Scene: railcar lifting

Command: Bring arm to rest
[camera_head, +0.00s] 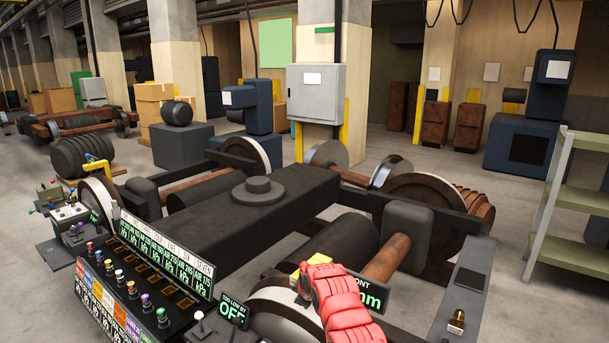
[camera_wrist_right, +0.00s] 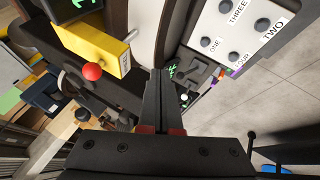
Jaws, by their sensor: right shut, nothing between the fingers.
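My red right arm (camera_head: 338,300) comes in from the bottom of the head view and reaches over the near wheel of the railcar bogie (camera_head: 270,190). My right gripper (camera_wrist_right: 162,78) shows in the right wrist view with its two dark fingers together and nothing between them. A yellow block with a red knob (camera_wrist_right: 93,71) is left of the fingertips, apart from them in the picture. In the head view the gripper's fingers are not clearly visible. My left gripper is in neither view.
A control console (camera_head: 140,270) with several coloured knobs stands at the near left. A grey panel (camera_head: 462,295) with a small brass part (camera_head: 457,321) is at the near right. A green-grey shelf (camera_head: 575,205) stands farther right. Open floor (camera_head: 400,150) lies behind the bogie.

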